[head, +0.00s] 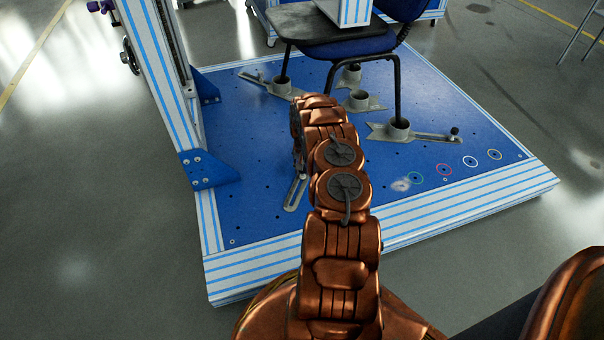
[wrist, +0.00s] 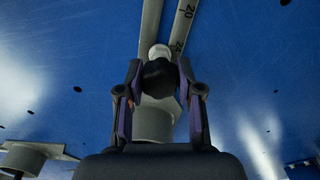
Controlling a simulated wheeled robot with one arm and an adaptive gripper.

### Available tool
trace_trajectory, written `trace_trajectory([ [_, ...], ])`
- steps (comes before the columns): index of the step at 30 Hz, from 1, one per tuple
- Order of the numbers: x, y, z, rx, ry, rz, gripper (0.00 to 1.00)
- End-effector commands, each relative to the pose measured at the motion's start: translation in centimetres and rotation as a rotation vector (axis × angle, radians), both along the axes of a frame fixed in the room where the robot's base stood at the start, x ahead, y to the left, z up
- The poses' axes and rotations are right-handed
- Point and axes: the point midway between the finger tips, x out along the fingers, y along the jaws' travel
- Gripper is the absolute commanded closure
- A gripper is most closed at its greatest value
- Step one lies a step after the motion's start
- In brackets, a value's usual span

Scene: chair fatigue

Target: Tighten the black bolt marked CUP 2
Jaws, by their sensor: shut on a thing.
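In the wrist view, my gripper (wrist: 159,82) is shut on a black bolt head (wrist: 158,75), with one finger on each side. A pale round piece (wrist: 160,52) shows just beyond the bolt. A grey cup (wrist: 153,122) lies under the fingers. Grey slotted bars (wrist: 184,25) run beyond, one with scale numbers 20 and 25. No CUP 2 marking is readable in either view. In the head view, my copper arm hides most of the gripper and this bolt; a slotted bar (head: 295,192) shows beside the arm.
A blue platform (head: 255,215) carries a chair (head: 345,45), several grey cups, including one at right (head: 398,128), and a black bolt (head: 455,132) on that cup's bar. A striped column (head: 160,60) with a blue bracket (head: 208,170) stands left. Coloured rings (head: 443,170) mark the front right.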

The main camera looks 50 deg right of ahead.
Motion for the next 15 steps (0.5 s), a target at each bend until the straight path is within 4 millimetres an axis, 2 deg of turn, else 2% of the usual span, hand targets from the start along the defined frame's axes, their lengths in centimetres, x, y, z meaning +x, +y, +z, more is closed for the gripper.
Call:
trace_trajectory([
  [9, 0.01, 0.3, -0.18, 0.003, 0.003, -0.26, 1.0],
  [15, -0.04, 0.26, -0.18, 0.003, 0.003, -0.288, 1.0],
])
